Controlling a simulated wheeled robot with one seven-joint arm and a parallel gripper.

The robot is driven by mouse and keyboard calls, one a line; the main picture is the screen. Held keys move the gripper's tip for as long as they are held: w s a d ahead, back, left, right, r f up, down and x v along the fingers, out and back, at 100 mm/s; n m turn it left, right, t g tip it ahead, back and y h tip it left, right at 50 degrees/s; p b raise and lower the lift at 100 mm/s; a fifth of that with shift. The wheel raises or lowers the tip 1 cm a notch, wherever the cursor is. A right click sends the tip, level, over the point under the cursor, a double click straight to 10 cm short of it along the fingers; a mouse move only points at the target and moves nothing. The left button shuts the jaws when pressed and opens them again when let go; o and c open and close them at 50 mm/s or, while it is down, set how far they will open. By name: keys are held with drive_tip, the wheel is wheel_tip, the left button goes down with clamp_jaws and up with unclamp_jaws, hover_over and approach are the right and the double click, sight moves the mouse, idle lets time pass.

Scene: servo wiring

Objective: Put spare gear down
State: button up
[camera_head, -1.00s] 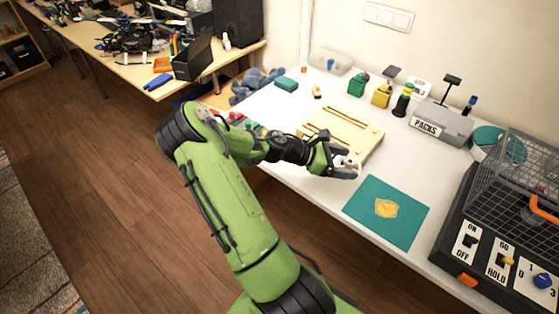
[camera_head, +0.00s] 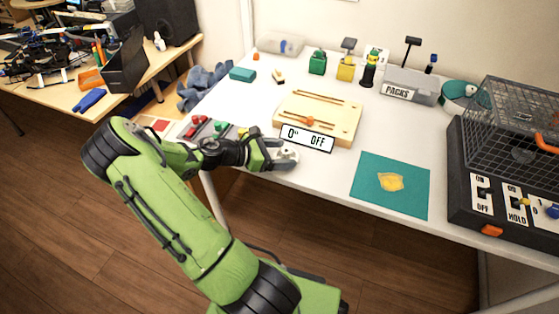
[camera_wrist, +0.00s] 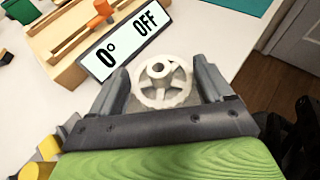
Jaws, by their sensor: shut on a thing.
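My gripper (camera_head: 282,158) is at the front edge of the white table, in front of the wooden board. In the wrist view my gripper (camera_wrist: 162,88) is shut on a white spoked gear (camera_wrist: 160,80), with one grey finger on each side. The gear (camera_head: 287,154) shows only as a small pale piece between the fingers in the head view. The wooden servo board (camera_head: 330,112) has slots, an orange knob and a sign (camera_head: 307,138) reading "0° OFF". I cannot tell whether the gear touches the table.
A teal mat (camera_head: 360,190) with a yellow emblem lies to the right. Red and green parts (camera_head: 205,127) lie left of my gripper. A PACKS box (camera_head: 410,85), bottles and a wire cage (camera_head: 520,105) stand behind and right. Bare table lies between board and mat.

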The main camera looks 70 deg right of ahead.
drive_tip(key=shift+f, duration=0.85)
drive_tip(key=shift+r, duration=0.15)
drive_tip(key=o, duration=0.9)
drive_tip(key=shift+o, duration=0.2)
